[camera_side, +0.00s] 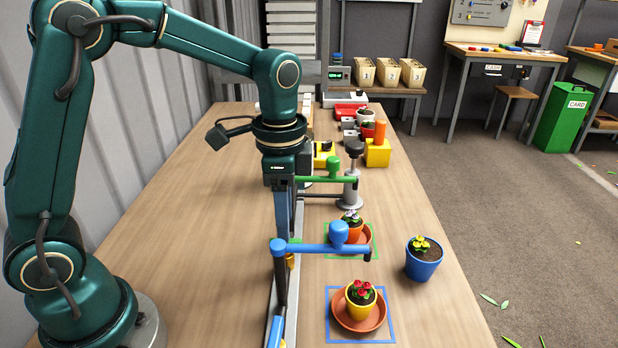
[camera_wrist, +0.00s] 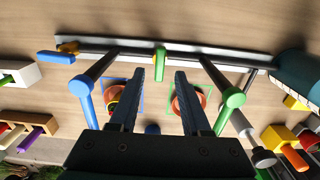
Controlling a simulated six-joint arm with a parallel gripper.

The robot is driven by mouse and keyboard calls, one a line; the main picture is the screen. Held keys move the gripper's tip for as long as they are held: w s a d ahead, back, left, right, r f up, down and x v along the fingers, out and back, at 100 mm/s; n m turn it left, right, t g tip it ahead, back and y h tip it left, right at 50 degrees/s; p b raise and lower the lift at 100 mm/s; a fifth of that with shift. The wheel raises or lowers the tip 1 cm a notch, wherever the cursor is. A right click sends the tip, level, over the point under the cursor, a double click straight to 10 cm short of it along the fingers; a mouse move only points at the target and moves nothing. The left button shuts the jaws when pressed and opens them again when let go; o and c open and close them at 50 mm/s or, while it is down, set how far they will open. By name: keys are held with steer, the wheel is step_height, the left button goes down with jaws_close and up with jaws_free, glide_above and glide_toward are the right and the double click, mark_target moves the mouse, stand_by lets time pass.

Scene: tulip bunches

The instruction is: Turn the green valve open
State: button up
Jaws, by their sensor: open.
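The green valve handle (camera_wrist: 160,62) sits on a straight rail (camera_wrist: 207,58) in the wrist view, set crosswise to it. My gripper (camera_side: 289,238) points down, open and empty, between the green spout (camera_side: 325,180) and the blue spout (camera_side: 318,248). In the wrist view my gripper (camera_wrist: 160,74) has one finger on each side of the green handle. I cannot tell how far above it the tips are. A blue handle (camera_wrist: 55,57) points along the rail at its left end.
A yellow pot (camera_side: 361,300) on a saucer stands in a blue square; an orange pot (camera_side: 352,230) stands in a green square. A blue pot (camera_side: 423,262) stands at the right edge. The spout posts rise close beside my fingers. The table left of the rail is clear.

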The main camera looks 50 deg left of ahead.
steer(key=shift+f, duration=1.8)
jaws_close()
